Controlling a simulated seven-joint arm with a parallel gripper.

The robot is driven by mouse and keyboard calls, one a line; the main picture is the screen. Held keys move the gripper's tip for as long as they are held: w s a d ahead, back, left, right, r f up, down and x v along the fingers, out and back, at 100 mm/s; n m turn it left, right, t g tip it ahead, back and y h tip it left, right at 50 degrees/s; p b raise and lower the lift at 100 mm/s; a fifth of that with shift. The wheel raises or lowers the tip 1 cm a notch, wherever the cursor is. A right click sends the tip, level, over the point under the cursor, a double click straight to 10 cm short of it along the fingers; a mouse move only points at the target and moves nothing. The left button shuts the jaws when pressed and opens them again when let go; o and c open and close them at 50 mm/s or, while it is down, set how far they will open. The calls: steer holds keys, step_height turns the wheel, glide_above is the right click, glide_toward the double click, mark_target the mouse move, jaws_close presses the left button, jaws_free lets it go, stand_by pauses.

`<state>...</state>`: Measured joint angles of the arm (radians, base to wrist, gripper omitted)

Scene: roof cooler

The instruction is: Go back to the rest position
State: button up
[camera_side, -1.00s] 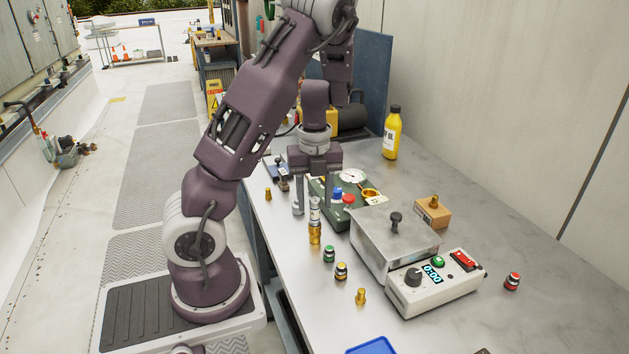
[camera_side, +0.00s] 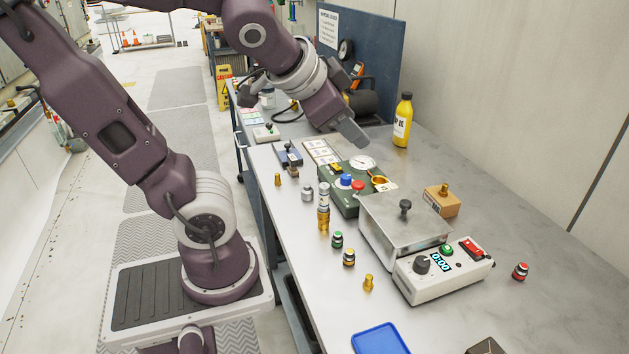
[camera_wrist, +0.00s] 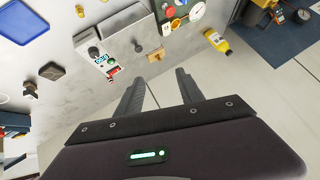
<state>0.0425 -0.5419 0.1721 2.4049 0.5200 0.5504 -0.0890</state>
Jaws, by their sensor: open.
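My gripper (camera_side: 352,135) is raised above the far part of the bench, behind the green gauge box (camera_side: 345,202), and is clear of everything on the table. In the wrist view my gripper (camera_wrist: 160,82) shows two dark fingers spread apart with nothing between them. Below it on the bench stand a brass and silver cylinder (camera_side: 323,215), a steel lidded box (camera_side: 400,230) and a white control unit (camera_side: 445,275) with a display reading 0:00.
A yellow bottle (camera_side: 403,122) stands at the back near the blue panel (camera_side: 370,50). Small capped vials (camera_side: 348,257) and brass fittings line the front edge. A wooden block (camera_side: 441,200) and a blue tray (camera_side: 380,338) also sit on the bench. The bench's right side is mostly bare.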

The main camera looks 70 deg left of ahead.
steer(key=s+d+f+n+g+h, duration=0.1)
steer(key=s+d+f+g+h, duration=0.1)
steer(key=s+d, duration=0.7)
steer(key=shift+s+d+f+g+h, duration=0.3)
steer(key=shift+d+f+g+h, duration=0.15)
steer(key=shift+f+h, duration=0.25)
